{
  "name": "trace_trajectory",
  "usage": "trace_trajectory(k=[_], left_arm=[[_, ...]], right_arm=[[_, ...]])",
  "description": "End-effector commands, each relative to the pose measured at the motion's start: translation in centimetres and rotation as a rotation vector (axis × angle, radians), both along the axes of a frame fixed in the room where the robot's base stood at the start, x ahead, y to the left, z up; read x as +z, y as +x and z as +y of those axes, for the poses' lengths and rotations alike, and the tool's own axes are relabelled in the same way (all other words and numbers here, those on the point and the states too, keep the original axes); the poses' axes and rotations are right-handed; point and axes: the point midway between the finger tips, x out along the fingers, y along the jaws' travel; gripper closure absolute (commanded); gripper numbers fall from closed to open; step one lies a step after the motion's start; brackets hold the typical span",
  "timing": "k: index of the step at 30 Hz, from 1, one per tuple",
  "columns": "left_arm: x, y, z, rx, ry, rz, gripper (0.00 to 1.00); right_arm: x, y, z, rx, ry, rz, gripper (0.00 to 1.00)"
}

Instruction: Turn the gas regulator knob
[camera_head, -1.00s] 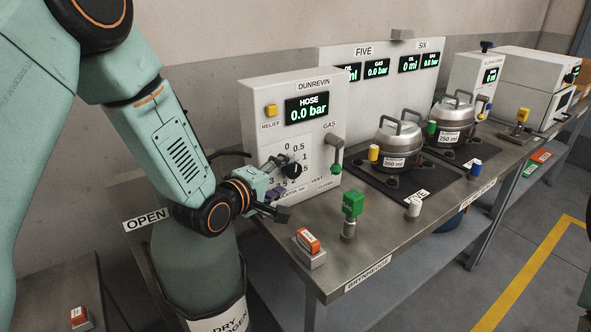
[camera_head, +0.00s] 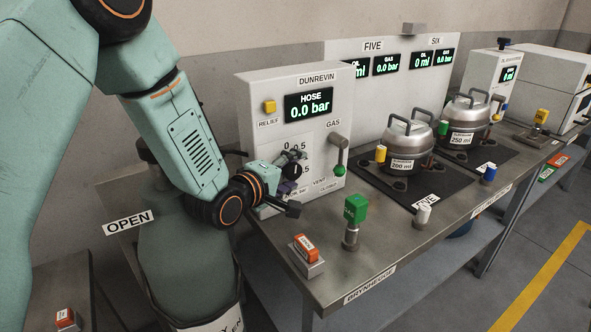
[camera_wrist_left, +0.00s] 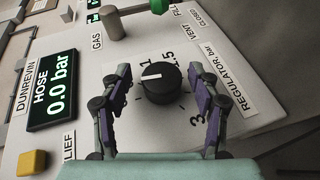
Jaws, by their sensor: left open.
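The black gas regulator knob (camera_wrist_left: 160,82) sits on the white panel in the left wrist view, with a white pointer line toward the 1 mark. In the head view the knob (camera_head: 294,171) is partly hidden by my left gripper. My left gripper (camera_wrist_left: 162,85) is open, with its two purple-padded fingers on either side of the knob. A gap shows between the knob and each finger. In the head view my left gripper (camera_head: 291,172) is at the Dunrevin panel (camera_head: 262,88). The hose display (camera_head: 308,106) reads 0.0 bar. My right gripper is not in view.
A gas lever with a green ball (camera_head: 340,170) is right of the knob, and a yellow relief button (camera_head: 269,106) is above left. A green-topped fitting (camera_head: 355,209) and an orange-topped block (camera_head: 306,248) stand on the bench in front. Two metal pots stand farther right.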

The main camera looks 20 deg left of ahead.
Motion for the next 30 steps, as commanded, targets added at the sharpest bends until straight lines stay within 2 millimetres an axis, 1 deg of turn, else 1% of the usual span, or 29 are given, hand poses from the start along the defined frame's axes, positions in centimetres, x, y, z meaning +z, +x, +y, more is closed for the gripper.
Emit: trace_trajectory(k=[11,30], left_arm=[[-0.10,-0.33,-0.05,-0.001,0.000,0.000,0.39],[-0.16,-0.16,-0.06,0.000,-0.001,0.001,0.92]], right_arm=[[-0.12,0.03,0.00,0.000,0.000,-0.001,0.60],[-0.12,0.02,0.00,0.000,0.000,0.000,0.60]])
